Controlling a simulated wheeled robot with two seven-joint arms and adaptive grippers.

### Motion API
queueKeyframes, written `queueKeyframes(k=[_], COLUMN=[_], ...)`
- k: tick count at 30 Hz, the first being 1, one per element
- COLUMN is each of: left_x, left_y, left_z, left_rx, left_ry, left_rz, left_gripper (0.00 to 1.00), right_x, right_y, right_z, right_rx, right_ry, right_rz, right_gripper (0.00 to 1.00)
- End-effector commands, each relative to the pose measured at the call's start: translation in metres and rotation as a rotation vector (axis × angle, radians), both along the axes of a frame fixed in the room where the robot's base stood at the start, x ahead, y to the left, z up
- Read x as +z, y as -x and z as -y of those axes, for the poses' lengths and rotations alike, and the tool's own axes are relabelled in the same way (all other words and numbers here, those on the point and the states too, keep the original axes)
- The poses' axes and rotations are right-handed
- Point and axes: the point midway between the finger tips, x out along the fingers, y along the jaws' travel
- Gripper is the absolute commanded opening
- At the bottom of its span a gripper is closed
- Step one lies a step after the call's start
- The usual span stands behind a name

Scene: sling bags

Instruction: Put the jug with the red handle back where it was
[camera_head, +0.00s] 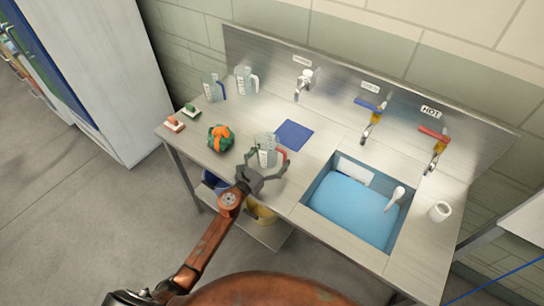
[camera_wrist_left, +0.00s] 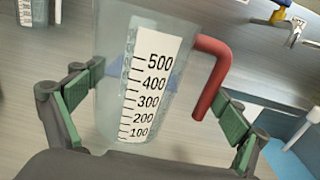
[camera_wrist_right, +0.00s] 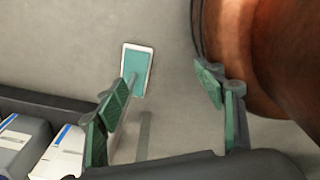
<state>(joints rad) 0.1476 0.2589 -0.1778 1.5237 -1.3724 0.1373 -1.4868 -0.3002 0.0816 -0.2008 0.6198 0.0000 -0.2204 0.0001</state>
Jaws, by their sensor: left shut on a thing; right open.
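The jug with the red handle (camera_head: 267,143) is clear with a white measuring scale and stands upright at the counter's front, left of the sink. It fills the left wrist view (camera_wrist_left: 148,85), its red handle (camera_wrist_left: 212,75) at the right. My left gripper (camera_head: 266,160) is around the jug, shut on it with one finger on each side. I cannot tell whether the jug's base touches the counter. A blue square (camera_head: 293,134) lies flat just behind the jug. My right gripper (camera_wrist_right: 165,90) is open and empty, above the floor in the right wrist view.
A blue-handled jug (camera_head: 211,88) and a white-handled jug (camera_head: 245,80) stand at the back left. An orange-and-green bundle (camera_head: 221,138) lies left of my left gripper.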

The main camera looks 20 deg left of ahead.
Motion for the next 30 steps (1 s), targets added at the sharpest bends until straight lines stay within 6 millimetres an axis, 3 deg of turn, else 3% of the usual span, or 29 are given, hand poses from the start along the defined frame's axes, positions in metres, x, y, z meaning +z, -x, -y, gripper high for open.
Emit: queueKeyframes(k=[8, 9, 11, 23, 30], left_x=[-0.003, -0.002, -0.002, 0.003, 0.0], left_y=[0.0, 0.0, 0.0, 0.0, 0.039], left_z=[0.0, 0.0, 0.0, 0.0, -0.015], left_rx=[0.0, 0.0, 0.0, 0.0, 0.002], left_ry=[-0.001, 0.0, 0.0, 0.0, -0.001], left_rz=[0.001, 0.001, 0.001, 0.001, -0.002], left_gripper=[0.6, 0.96, 1.0, 1.0, 1.0], right_x=[-0.004, -0.003, -0.002, 0.002, 0.001], right_y=[0.001, 0.001, 0.001, -0.001, -0.001], right_z=[0.001, 0.001, 0.001, 0.0, -0.003], right_rx=[0.0, 0.0, 0.0, -0.002, -0.003], right_ry=[0.001, 0.001, 0.001, 0.0, -0.003], right_rz=[-0.002, -0.001, -0.001, 0.002, 0.002], right_gripper=[0.63, 0.63, 0.63, 0.63, 0.63])
